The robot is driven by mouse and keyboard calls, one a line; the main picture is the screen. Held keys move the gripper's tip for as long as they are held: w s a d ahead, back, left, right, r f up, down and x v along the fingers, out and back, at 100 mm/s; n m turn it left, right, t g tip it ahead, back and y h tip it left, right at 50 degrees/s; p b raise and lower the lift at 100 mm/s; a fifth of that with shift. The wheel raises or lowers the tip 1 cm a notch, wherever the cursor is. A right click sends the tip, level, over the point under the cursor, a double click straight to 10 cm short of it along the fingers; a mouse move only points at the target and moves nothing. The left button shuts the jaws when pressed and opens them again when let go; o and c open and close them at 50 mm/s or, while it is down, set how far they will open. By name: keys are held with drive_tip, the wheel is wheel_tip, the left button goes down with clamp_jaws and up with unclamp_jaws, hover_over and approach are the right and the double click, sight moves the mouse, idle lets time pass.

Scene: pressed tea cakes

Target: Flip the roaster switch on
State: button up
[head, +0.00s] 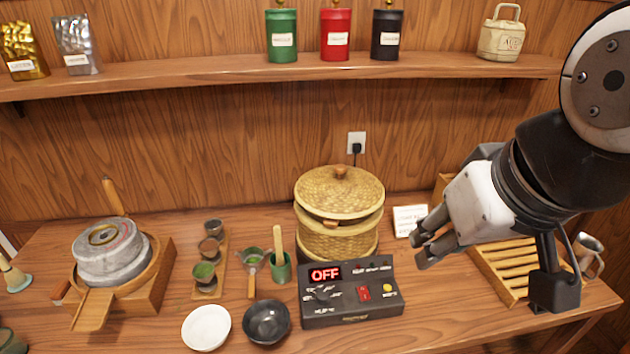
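The roaster control box (350,311) is a dark panel on the counter in front of the lidded woven basket roaster (339,240). Its display (325,274) reads OFF in red. A red switch (363,293) sits on the sloped top, between a black knob (322,294) on the left and a yellow button (387,288) on the right. The switch's exact tilt is too small to tell. My gripper (418,247) is above and right of the box, pointing left, apart from it. Its fingers look parted, with nothing between them.
A small white card (409,220) stands behind my gripper, and a slatted wooden tray (500,262) lies under my arm. A black bowl (266,322) and white bowl (206,327) are left of the box. A stone mill (108,260) stands far left. A shelf (200,70) runs above.

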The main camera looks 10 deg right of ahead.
drive_tip(key=shift+w, duration=0.3)
drive_tip(key=c, duration=0.4)
drive_tip(key=w+n, duration=0.1)
drive_tip(key=w+f+n+g+h, duration=0.1)
drive_tip(key=w, duration=0.1)
drive_tip(key=w+f+n+g, duration=0.1)
drive_tip(key=w+n, duration=0.1)
drive_tip(key=shift+d+f, duration=0.15)
drive_tip(key=shift+d, duration=0.15)
clamp_jaws()
drive_tip(key=w+f+n+g+y, duration=0.1)
drive_tip(key=w+f+n+g, duration=0.4)
drive_tip(key=w+f+n, duration=0.9)
wheel_tip(320, 180, down, 4)
drive_tip(key=shift+w+a+r+b, duration=0.1)
drive_tip(key=shift+w+a+b, duration=0.25)
drive_tip(key=shift+w+a, duration=0.05)
